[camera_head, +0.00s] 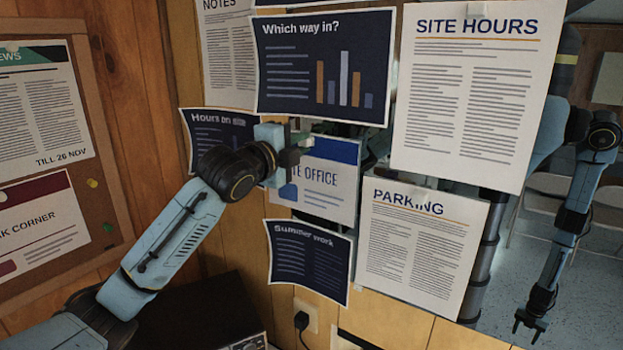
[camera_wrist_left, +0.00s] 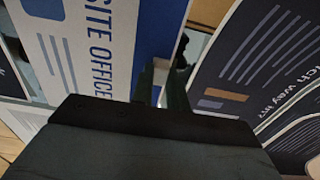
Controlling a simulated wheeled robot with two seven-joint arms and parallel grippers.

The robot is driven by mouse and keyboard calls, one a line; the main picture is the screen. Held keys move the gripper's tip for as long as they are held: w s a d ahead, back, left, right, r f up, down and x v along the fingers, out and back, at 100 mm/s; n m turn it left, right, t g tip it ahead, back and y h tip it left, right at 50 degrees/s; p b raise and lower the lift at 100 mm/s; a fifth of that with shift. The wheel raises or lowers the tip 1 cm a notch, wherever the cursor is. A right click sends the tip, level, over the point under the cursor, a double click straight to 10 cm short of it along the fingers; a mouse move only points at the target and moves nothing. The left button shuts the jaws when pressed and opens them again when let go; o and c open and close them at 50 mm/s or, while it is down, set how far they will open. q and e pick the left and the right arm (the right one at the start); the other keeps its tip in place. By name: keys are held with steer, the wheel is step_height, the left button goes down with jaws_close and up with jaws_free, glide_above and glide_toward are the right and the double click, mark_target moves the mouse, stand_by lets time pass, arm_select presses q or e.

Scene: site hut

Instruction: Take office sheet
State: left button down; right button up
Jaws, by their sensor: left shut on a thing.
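The office sheet (camera_head: 330,178) is white with a blue band along its top and the words "SITE OFFICE", partly covered by my gripper. It hangs among other sheets on what looks like a mirror. My left gripper (camera_head: 298,148) is at its upper left part, shut on its edge. In the left wrist view the sheet (camera_wrist_left: 105,40) lies sideways, and the fingers of my left gripper (camera_wrist_left: 162,88) are at its blue band. The fingertips' exact grip is partly hidden. My right gripper shows only as a reflection at the lower right.
The "Which way in?" sheet (camera_head: 325,65) hangs just above, "Hours on" (camera_head: 212,130) to the left, "Summer work" (camera_head: 310,258) below, "PARKING" (camera_head: 420,245) and "SITE HOURS" (camera_head: 475,95) to the right. A cork board (camera_head: 95,180) is on the left wooden wall.

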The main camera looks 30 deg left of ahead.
arm_select(q)
steer(key=shift+s+a, duration=0.15)
steer(key=shift+s, duration=2)
steer(key=shift+s+a+r+p, duration=0.1)
steer(key=shift+s+r+p, duration=0.1)
steer(key=shift+s+r, duration=0.5)
steer(key=shift+s+a+r+p, duration=0.1)
steer(key=shift+s+r+p, duration=0.2)
steer(key=shift+s, duration=0.65)
steer(key=shift+s+r+p, duration=0.1)
steer(key=shift+s+r, duration=0.45)
steer(key=shift+s, duration=0.3)
